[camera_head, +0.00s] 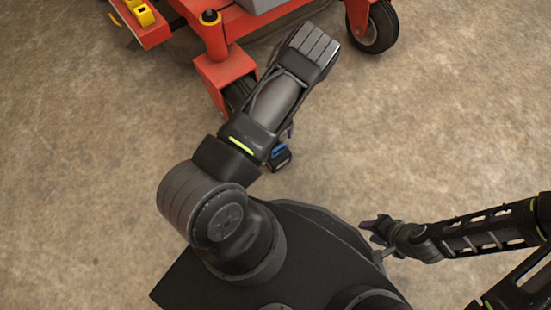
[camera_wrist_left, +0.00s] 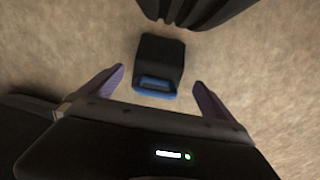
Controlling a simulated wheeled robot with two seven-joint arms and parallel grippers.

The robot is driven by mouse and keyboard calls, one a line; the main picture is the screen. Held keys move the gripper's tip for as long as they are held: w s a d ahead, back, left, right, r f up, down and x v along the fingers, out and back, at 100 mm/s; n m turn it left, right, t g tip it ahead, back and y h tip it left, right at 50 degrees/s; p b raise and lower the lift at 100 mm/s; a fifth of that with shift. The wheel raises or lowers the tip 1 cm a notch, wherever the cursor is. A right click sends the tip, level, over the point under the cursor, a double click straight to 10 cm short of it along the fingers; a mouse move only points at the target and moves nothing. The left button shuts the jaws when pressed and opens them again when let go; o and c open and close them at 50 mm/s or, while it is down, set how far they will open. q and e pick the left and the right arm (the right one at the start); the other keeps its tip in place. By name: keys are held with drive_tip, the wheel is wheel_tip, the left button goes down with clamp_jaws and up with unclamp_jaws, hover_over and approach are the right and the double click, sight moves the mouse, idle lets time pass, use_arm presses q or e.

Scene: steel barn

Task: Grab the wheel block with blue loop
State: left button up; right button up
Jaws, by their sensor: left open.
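The wheel block is a small black block (camera_wrist_left: 163,55) with a blue loop (camera_wrist_left: 156,87) on its near side. It lies on the floor in the left wrist view, and it also shows in the head view (camera_head: 281,161), partly hidden under my left arm. My left gripper (camera_wrist_left: 159,77) is open and empty, its two purple fingers spread to either side of the blue loop end, with gaps between. In the head view the left gripper is mostly hidden by its arm. My right gripper (camera_head: 384,233) is far right of the block; its finger opening is unclear.
A red machine (camera_head: 222,70) with a black caster wheel (camera_head: 374,27) stands on the floor beyond my left arm. A yellow item (camera_head: 143,14) sits at its top left. The floor to the right is clear. A dark ridged shape (camera_wrist_left: 195,10) is above the block in the wrist view.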

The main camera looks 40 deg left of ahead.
sight(276, 153)
use_arm(q)
drive_tip(key=shift+f+b, duration=0.6)
drive_tip(key=shift+f, duration=0.65)
drive_tip(key=f+b, duration=0.1)
drive_tip(key=f, duration=0.1)
drive_tip(key=f+b, duration=0.2)
drive_tip(key=f, duration=0.1)
drive_tip(key=shift+s+d+f, duration=0.15)
drive_tip(key=shift+s, duration=0.05)
drive_tip(key=c, duration=1.9)
drive_tip(key=shift+r, duration=0.25)
